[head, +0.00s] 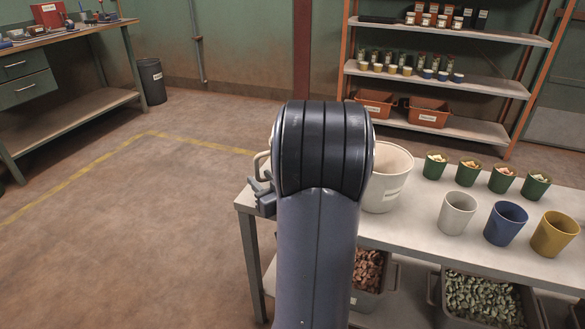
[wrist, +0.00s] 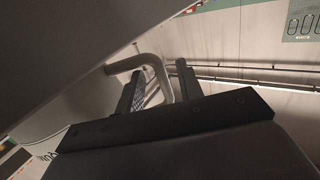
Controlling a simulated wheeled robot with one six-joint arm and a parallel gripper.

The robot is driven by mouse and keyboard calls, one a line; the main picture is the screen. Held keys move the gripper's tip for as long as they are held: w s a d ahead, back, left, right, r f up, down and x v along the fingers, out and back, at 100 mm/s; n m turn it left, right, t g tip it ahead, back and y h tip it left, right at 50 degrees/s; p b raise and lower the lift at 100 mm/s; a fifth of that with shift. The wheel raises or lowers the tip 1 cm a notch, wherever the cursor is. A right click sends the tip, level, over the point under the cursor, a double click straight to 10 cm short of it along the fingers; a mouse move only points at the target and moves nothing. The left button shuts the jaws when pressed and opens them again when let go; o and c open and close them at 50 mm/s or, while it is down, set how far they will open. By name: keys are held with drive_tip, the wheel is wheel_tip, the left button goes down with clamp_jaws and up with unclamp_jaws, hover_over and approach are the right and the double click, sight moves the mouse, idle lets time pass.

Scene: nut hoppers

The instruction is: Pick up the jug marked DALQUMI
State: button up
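A cream jug (head: 392,183) stands on the table behind my arm. Its label is too small to read, and my arm hides its left part. A pale handle (head: 262,160) shows left of my arm; I cannot tell whether it belongs to this same jug. In the wrist view, a pale bent handle (wrist: 162,82) runs between the two fingers of my gripper (wrist: 160,88). The fingers look apart, with the handle nearer the left one. In the head view my gripper (head: 264,194) is mostly hidden by my arm. A label edge shows lower left in the wrist view, its word unreadable.
The table (head: 425,226) also holds a white cup (head: 457,214), a blue cup (head: 505,224), a yellow cup (head: 553,234) and several filled green cups (head: 469,171). Bins (head: 485,299) sit below. A shelf rack (head: 460,125) stands behind. The floor at left is clear.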

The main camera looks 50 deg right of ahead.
drive_tip(key=shift+w+d, duration=0.15)
drive_tip(key=shift+w, duration=0.6)
drive_tip(key=shift+w+d, duration=0.15)
drive_tip(key=shift+w, duration=0.55)
drive_tip(key=shift+c, duration=0.3)
clamp_jaws()
